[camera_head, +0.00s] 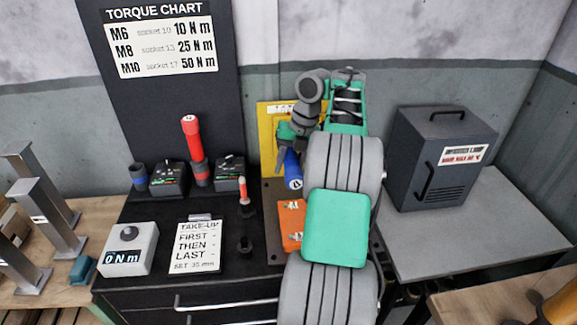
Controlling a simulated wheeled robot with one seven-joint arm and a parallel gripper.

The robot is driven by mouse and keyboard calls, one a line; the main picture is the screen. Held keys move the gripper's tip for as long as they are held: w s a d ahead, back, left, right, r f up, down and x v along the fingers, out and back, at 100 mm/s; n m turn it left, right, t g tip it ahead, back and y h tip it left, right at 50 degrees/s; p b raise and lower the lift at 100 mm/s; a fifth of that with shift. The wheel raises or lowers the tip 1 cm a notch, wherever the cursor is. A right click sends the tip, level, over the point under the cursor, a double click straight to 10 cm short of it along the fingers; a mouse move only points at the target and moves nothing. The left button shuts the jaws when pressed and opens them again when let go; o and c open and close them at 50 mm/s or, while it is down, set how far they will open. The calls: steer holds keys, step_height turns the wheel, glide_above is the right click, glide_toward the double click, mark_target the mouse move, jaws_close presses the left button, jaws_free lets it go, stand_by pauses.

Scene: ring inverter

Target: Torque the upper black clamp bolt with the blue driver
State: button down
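The blue driver (293,172) shows as a blue handle with a white-marked end, in the middle of the head view beside my arm. My gripper (284,152) is at its upper end, with dark fingers against the handle; it appears shut on the driver. The driver's tip is hidden. A yellow panel (266,126) stands behind the gripper, mostly covered by my arm. I cannot make out the upper black clamp bolt. An orange block (290,224) with small metal parts sits on a dark plate (271,240), partly behind my arm.
A red driver (193,138) stands upright in its holder; a blue-topped holder (137,175) is empty. A grey readout box (130,248) shows 0 N m, beside a take-up card (197,247). A dark cabinet (440,158) stands on the grey right bench (480,225), which has free room.

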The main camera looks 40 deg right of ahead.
steer(key=shift+w+d+r+p, duration=0.2)
steer(key=shift+w+d+p, duration=0.25)
steer(key=shift+w, duration=0.15)
stand_by(1.8)
steer(key=shift+a, duration=0.1)
steer(key=shift+s+a+f+b, duration=0.2)
steer(key=shift+s+a+b, duration=0.25)
steer(key=shift+s+b, duration=0.35)
steer(key=shift+s+a+r+b, duration=0.1)
steer(key=shift+s+a+b, duration=0.4)
steer(key=shift+s+b, duration=0.15)
steer(key=shift+s+a+b, duration=0.45)
steer(key=shift+s+b, duration=0.1)
steer(key=shift+s, duration=0.1)
steer(key=shift+d, duration=0.1)
